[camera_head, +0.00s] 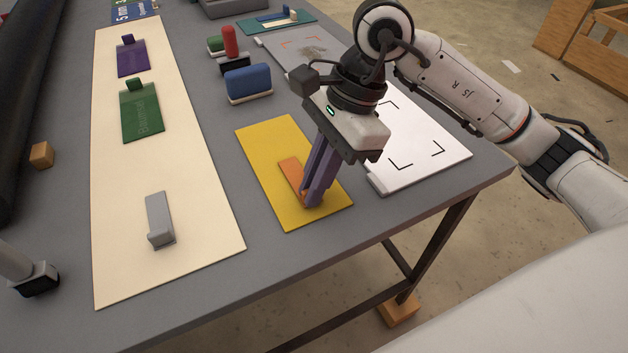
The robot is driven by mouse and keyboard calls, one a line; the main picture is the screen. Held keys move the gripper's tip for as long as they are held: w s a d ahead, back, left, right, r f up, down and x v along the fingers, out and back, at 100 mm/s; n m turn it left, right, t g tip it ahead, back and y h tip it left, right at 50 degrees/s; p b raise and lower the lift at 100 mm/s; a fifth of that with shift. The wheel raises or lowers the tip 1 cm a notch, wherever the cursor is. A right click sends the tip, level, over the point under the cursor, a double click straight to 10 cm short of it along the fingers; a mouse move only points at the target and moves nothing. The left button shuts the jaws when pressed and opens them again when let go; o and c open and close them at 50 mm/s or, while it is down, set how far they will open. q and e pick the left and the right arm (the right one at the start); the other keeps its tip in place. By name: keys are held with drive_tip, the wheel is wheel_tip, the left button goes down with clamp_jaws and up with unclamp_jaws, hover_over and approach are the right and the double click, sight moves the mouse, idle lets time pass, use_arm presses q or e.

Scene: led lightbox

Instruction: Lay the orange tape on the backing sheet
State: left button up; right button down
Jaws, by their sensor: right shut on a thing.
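The orange tape (289,170) is a flat strip over the yellow sheet (265,132); I cannot tell whether it touches the sheet. My right gripper (312,204) points down over the yellow sheet, its purple-grey fingers shut on the orange tape near the tape's front end. The fingers hide part of the tape. A long cream sheet (108,190) lies to the left, with purple (132,60), green (141,115) and grey (159,215) tabbed pieces on it. I cannot tell for sure which sheet is the backing sheet. My left gripper is not in view.
A white board (425,125) with black corner marks lies right of the gripper. A blue block (248,82) and a red-handled stamp (230,45) stand behind the yellow sheet. A grey-handled tool (32,275) and a wooden cube (41,155) are at the left. The cream sheet's front end is bare.

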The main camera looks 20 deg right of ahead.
drive_tip(key=shift+f, duration=0.25)
drive_tip(key=c, duration=1.9)
unclamp_jaws()
drive_tip(key=shift+r, duration=0.1)
drive_tip(key=shift+o, duration=0.2)
drive_tip(key=shift+r, duration=0.2)
drive_tip(key=v, duration=1.2)
